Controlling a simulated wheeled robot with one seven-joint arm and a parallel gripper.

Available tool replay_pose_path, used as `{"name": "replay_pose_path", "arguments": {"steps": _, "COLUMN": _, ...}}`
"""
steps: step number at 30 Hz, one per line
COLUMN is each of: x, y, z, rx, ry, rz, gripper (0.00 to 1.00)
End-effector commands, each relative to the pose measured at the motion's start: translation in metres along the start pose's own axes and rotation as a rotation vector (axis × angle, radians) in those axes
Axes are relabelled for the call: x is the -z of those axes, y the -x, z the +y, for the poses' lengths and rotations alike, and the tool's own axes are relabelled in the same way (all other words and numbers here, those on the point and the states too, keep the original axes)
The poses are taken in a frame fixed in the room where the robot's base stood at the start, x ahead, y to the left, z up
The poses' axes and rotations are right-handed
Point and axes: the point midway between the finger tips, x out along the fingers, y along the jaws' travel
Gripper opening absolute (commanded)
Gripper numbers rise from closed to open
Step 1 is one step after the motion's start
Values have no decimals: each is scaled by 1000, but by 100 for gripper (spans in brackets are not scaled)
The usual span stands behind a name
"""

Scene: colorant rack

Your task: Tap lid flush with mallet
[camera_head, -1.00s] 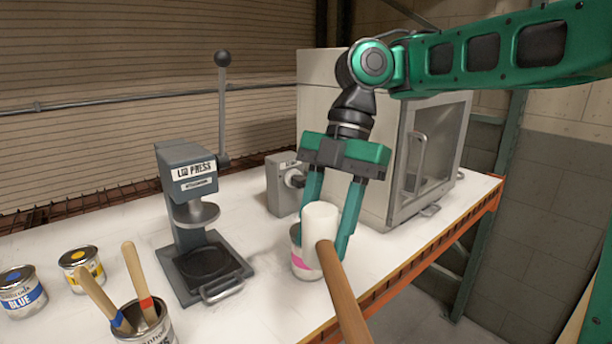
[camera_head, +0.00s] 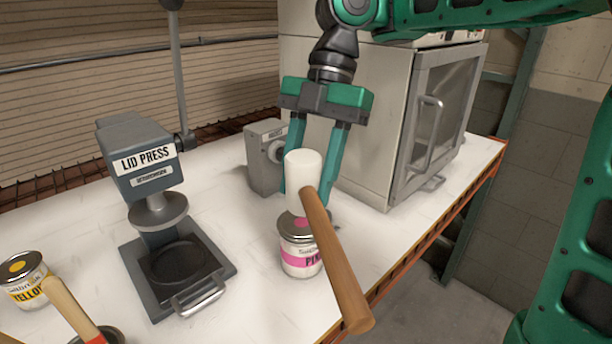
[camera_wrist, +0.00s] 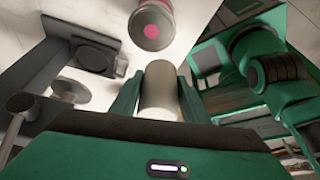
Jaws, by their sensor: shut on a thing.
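The mallet has a white head (camera_head: 303,169) and a wooden handle (camera_head: 335,260) that slants down toward the head camera. My gripper (camera_head: 310,188) is shut on the mallet head, a finger on each side. The head also shows between the fingers in the wrist view (camera_wrist: 160,90). The pink-labelled can (camera_head: 299,259) stands upright on the table, just below the mallet head in the head view. Its metal lid (camera_wrist: 151,27) has a pink dot in the wrist view. The mallet partly hides the lid in the head view. I cannot tell whether the lid sits flush.
A grey lid press (camera_head: 150,165) stands to the left. A glass-doored cabinet (camera_head: 380,120) and a small grey box (camera_head: 262,160) stand behind. A yellow can (camera_head: 24,278) and a stir stick (camera_head: 70,310) are at lower left. The table's orange edge (camera_head: 440,225) runs along the right.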

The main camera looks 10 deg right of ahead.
Motion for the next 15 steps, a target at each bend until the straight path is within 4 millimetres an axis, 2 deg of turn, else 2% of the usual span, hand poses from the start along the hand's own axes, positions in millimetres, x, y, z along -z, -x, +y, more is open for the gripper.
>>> {"name": "replay_pose_path", "arguments": {"steps": 5, "x": -3, "y": 1, "z": 1, "rx": 2, "ry": 6, "rz": 3, "gripper": 15}}
{"name": "replay_pose_path", "arguments": {"steps": 15, "x": -12, "y": -27, "z": 1, "rx": 4, "ry": 7, "rz": 3, "gripper": 15}}
